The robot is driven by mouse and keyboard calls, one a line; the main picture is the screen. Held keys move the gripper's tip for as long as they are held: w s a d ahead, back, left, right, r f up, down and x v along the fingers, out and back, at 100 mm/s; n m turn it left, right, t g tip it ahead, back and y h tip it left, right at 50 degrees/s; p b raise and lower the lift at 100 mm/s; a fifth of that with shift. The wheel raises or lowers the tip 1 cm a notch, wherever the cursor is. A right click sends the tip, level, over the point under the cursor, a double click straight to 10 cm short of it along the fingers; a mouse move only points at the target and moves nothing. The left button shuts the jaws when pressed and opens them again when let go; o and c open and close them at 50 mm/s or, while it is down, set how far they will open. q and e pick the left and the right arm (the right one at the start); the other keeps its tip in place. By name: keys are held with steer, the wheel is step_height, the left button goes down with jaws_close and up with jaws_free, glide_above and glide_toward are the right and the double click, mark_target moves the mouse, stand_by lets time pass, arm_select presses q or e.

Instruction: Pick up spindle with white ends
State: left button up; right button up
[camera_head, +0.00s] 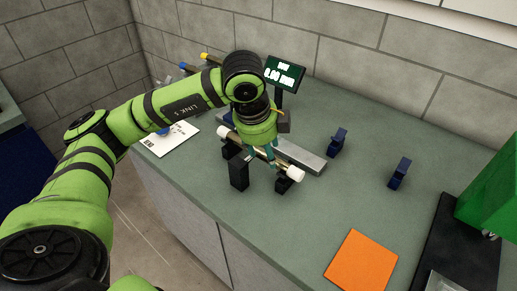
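My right gripper is not in view.
A silver bar-like platform (304,158) lies behind the spindle, near a display (284,73) reading 0.00. Two blue stands (337,142) (399,173) are empty. Yellow- and blue-ended rods are behind my arm.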

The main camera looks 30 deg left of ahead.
mark_target(266, 159)
arm_select(q)
steer(key=x, duration=0.2)
steer(key=p+x, duration=0.1)
steer(key=shift+a+f, duration=0.15)
steer(key=shift+a, duration=0.15)
steer(key=shift+w+f, duration=0.15)
steer(key=shift+f, duration=0.05)
jaws_close()
steer(key=shift+w+r, duration=0.1)
steer(key=shift+r, duration=0.15)
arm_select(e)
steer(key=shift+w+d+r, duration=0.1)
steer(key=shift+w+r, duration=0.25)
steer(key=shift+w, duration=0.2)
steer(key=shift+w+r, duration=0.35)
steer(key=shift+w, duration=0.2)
